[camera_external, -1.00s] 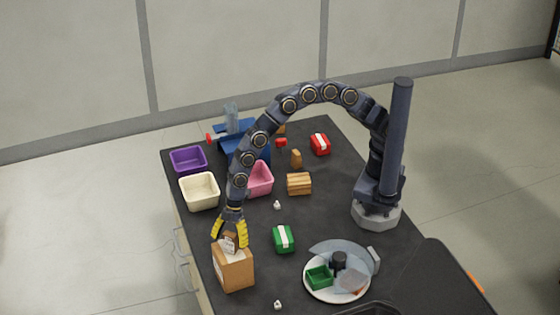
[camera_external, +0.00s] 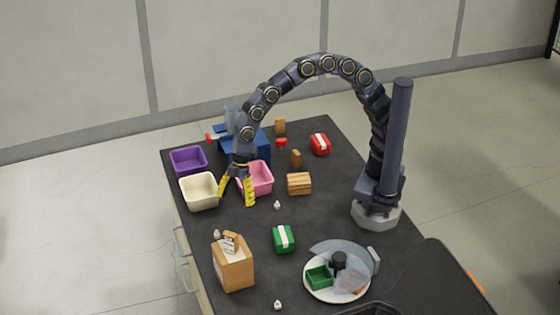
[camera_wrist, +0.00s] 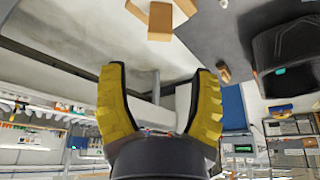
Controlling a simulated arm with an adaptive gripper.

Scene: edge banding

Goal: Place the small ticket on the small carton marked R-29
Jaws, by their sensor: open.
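A tan cardboard carton (camera_external: 233,270) stands at the near left of the table. A small white ticket with dark marks (camera_external: 230,243) is at its top, apparently tilted upright; I cannot tell how it rests there. No marking such as R-29 is readable on any box, so I cannot tell which carton bears it. My gripper (camera_external: 236,200) is open, raised behind the carton and in front of the cream and pink bins. In the wrist view its yellow fingers (camera_wrist: 160,75) are spread with nothing between them.
A cream bin (camera_external: 199,205), a purple bin (camera_external: 188,170) and a pink bin (camera_external: 262,189) stand at the left. A slatted wooden block (camera_external: 299,184), a green box (camera_external: 276,243) and a red box (camera_external: 318,150) lie rightward. A plate (camera_external: 312,292) holds several items. Table between is partly clear.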

